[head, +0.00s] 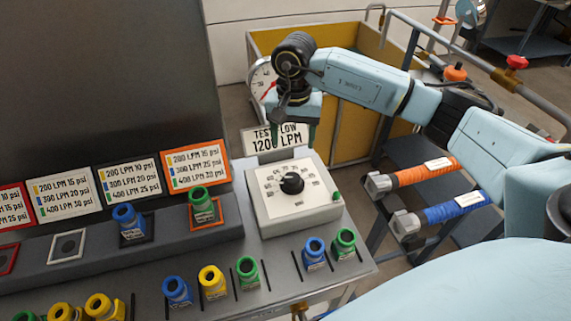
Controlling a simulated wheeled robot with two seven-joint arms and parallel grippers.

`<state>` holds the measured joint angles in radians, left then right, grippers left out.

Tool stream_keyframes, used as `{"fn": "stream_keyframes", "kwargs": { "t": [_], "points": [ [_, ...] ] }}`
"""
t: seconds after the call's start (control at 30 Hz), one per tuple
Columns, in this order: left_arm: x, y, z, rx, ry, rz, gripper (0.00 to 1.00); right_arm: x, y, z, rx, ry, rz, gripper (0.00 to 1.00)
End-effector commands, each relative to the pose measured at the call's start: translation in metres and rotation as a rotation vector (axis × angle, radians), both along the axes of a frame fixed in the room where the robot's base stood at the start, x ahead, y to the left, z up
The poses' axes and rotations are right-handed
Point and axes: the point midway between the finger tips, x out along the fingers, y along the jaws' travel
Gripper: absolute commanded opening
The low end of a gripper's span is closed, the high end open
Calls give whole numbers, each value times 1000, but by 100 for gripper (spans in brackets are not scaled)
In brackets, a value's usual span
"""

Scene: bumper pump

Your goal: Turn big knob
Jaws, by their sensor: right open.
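The big knob (292,183) is a black round dial on a square cream box (320,212) with a numbered scale around it. The box stands at the right end of the grey bench. My right gripper (290,128) hangs above and behind the knob, in front of the "TEST FLOW 1200 LPM" sign. It points down, is open and empty, and is apart from the knob. Its fingers partly cover the sign. My left gripper does not show in the head view.
Several blue, yellow and green fittings stand along the bench front, including a blue one (313,252) and a green one (343,241) near the box. A green fitting (201,205) stands left of the box. Orange (425,172) and blue (455,208) handles lie at the right.

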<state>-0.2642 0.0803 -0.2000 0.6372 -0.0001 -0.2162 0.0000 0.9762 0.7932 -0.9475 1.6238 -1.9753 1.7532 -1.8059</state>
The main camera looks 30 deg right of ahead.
Motion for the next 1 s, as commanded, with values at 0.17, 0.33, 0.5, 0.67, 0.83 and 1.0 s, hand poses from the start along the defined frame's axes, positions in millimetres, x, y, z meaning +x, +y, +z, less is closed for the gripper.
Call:
{"fn": "stream_keyframes", "kwargs": {
  "t": [0.17, 0.33, 0.5, 0.67, 0.83, 1.0],
  "points": [
    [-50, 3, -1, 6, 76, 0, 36, -2, 1, -34, 2, 7, -1, 63],
    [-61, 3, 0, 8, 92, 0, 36, -2, 1, -71, 3, 7, -2, 63],
    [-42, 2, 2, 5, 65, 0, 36, -2, 1, -101, 4, 6, -1, 63],
    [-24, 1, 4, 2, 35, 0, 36, -1, 2, -119, 4, 3, -1, 63],
    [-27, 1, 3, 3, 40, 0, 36, -1, 1, -124, 3, 1, -1, 63],
    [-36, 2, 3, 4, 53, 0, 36, -1, 1, -125, 3, 1, 0, 63]
  ]
}}
